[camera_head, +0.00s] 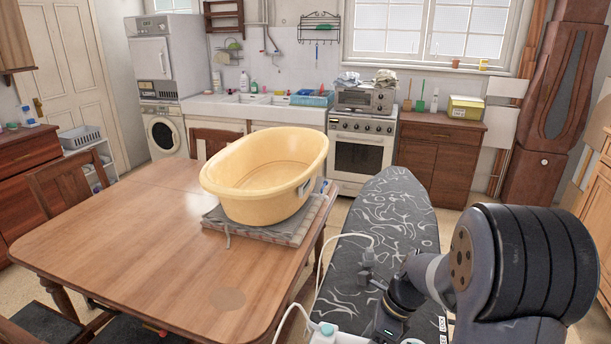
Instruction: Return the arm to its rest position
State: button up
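My arm reaches in from the lower right, with its large dark joint nearest the camera. The arm is bent, and its thinner end lies over the patterned ironing board (393,205). My gripper (369,266) is small and dark in this view, in front of the grey and white board cover. I cannot tell its finger opening. I see nothing clearly held in it.
A wooden table (130,240) on the left bears a yellow tub (262,200) on folded cloths (285,235). A white cable (318,262) runs near the gripper. An oven (360,152) and a wooden dresser (440,155) stand behind the board.

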jog(key=shift+r, duration=0.3)
